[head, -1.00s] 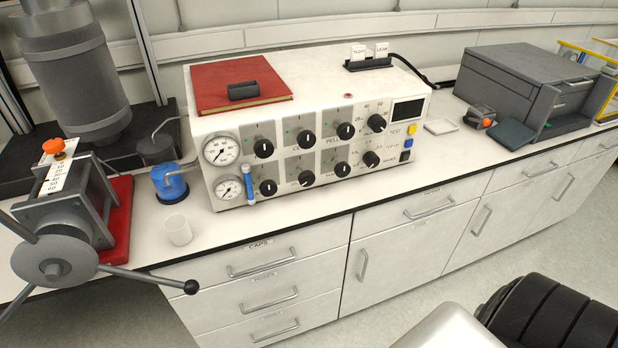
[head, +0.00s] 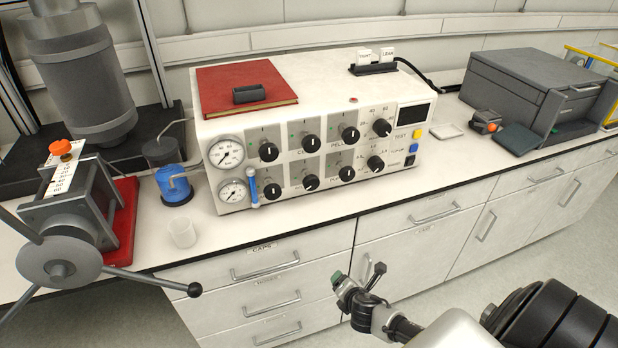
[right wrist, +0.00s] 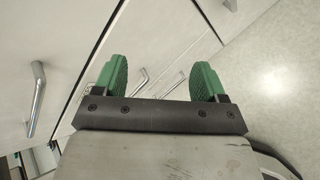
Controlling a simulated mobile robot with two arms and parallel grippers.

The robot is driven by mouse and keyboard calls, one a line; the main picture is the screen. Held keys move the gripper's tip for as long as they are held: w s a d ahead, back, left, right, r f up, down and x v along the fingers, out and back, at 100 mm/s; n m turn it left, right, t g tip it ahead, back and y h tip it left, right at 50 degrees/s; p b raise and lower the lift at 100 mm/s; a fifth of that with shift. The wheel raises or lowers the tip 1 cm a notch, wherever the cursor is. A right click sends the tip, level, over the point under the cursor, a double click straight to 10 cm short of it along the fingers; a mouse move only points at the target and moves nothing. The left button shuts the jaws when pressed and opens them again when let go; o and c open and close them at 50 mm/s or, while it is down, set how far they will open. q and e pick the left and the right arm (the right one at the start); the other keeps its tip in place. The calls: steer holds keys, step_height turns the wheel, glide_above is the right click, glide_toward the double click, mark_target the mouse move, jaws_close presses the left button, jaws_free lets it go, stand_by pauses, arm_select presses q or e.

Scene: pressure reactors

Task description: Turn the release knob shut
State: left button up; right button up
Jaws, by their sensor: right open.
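A white control box (head: 312,135) with two rows of black knobs stands on the bench. The lower row includes a knob (head: 273,191) and a knob (head: 375,163). The panel labels are too small to tell which is the release knob. My right gripper (head: 359,275) is in front of the drawers, below the bench top and away from the box. In the right wrist view its green-padded fingers (right wrist: 160,82) are apart and empty. My left gripper is out of view.
A hand-wheel device (head: 58,268) with an orange knob (head: 60,147) is at the left. A blue jar (head: 173,184) and a clear cup (head: 183,232) stand left of the box. A red book (head: 246,91) lies on it. A grey machine (head: 530,90) is at the right.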

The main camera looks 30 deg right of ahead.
steer(key=w+r+n+t, duration=0.1)
steer(key=w+r+n, duration=0.1)
steer(key=r, duration=0.3)
steer(key=w+r+n+t, duration=0.2)
steer(key=r+n, duration=0.1)
steer(key=r, duration=0.2)
steer(key=w+r+n+t, duration=0.1)
steer(key=w+r+n, duration=0.1)
steer(key=r, duration=0.4)
steer(key=shift+w+a+t+h, duration=0.3)
steer(key=shift+w+a+t, duration=0.1)
steer(key=shift+w, duration=0.15)
steer(key=n+t, duration=0.3)
steer(key=n, duration=0.2)
glide_toward(312, 184)
steer(key=w, duration=0.2)
steer(key=x, duration=1.1)
steer(key=shift+s+d+p, duration=0.15)
steer(key=shift+d+p, duration=0.1)
steer(key=shift+p, duration=0.1)
steer(key=c, duration=0.9)
